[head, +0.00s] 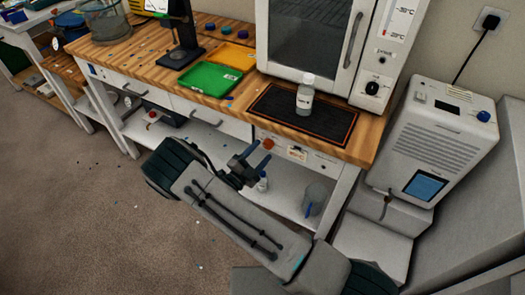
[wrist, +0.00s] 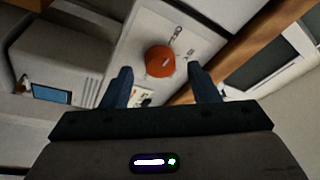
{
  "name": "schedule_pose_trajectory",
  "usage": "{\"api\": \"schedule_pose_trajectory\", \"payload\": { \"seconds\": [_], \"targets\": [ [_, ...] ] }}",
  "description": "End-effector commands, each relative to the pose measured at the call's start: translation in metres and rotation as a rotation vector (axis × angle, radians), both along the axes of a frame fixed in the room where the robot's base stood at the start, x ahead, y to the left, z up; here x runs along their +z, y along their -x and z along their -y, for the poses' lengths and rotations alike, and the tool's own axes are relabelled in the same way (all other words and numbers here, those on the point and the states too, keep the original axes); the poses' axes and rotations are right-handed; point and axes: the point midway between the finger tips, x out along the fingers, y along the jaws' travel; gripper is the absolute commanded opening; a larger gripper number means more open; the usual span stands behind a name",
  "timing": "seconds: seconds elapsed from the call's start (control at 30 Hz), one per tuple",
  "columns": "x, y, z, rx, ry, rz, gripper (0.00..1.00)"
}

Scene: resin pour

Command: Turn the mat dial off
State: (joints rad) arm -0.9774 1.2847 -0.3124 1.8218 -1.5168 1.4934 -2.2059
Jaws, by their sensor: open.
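The mat dial, an orange-red round knob (head: 268,144), sits on the white front panel under the bench top. It also shows in the wrist view as an orange knob (wrist: 160,61) with a small pale mark on its face. The black heating mat (head: 275,118) with an orange border lies on the bench above the dial. My gripper (head: 262,150) is open and empty in front of the panel. In the wrist view the knob appears between the two fingertips (wrist: 160,72), a little beyond them. I see no contact.
A white-capped bottle (head: 304,98) stands on the mat. A white oven (head: 315,45) stands behind it. Green (head: 210,77) and yellow (head: 232,57) trays lie to the left. A small label (head: 297,153) is beside the dial. A grey machine (head: 435,135) stands at the right.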

Motion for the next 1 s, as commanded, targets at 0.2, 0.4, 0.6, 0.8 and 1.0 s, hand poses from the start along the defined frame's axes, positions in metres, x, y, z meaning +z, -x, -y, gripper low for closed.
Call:
{"api": "schedule_pose_trajectory", "payload": {
  "seconds": [0.2,0.4,0.6,0.8,1.0],
  "targets": [
    [-0.013,0.036,-0.034,0.006,-0.001,-0.001,0.55],
    [-0.022,0.067,-0.061,0.005,0.0,-0.002,0.55],
    [-0.026,0.084,-0.076,0.002,0.001,-0.001,0.55],
    [-0.027,0.088,-0.079,0.001,0.0,-0.002,0.55],
    [-0.026,0.087,-0.079,0.002,0.001,-0.001,0.55]
  ]
}}
